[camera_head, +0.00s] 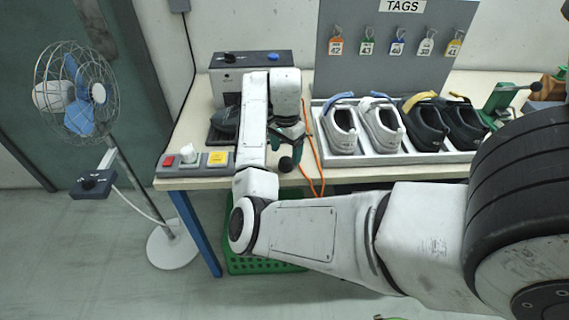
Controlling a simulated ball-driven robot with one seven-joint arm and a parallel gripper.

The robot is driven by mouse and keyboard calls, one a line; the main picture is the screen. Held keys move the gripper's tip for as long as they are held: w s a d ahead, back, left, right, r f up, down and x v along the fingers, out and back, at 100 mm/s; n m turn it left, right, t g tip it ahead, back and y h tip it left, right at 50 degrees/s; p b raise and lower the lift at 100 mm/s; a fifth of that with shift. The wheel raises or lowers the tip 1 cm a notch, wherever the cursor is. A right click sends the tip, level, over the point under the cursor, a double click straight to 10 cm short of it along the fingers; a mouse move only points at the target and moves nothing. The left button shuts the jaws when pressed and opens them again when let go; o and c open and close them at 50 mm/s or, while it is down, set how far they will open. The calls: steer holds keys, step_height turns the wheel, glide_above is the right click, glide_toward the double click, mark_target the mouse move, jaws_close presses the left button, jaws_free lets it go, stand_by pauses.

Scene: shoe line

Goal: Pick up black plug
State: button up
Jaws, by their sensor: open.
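My gripper (287,138) is over the front part of the workbench, with its dark green fingers pointing down. It is open. A small black rounded piece (286,164) shows just below the fingers near the bench's front edge; it may be the black plug, but I cannot tell for sure, nor whether the gripper touches it. An orange cord (314,150) runs beside the gripper on its right and hangs over the bench edge. My forearm hides part of the bench here.
A control strip (218,170) with red and yellow buttons is on the bench (215,183) at left. A grey machine box (228,70) stands behind my arm. A white tray (400,158) of shoes is to the right. A fan (77,93) stands left; a green crate (236,264) is below.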

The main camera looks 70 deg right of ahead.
mark_target(286, 159)
steer(key=f, duration=0.5)
steer(key=shift+w+d+p, duration=0.1)
steer(key=shift+d+p, duration=0.15)
steer(key=shift+p, duration=0.15)
steer(key=c, duration=1.1)
steer(key=shift+c, duration=0.2)
steer(key=shift+r, duration=0.1)
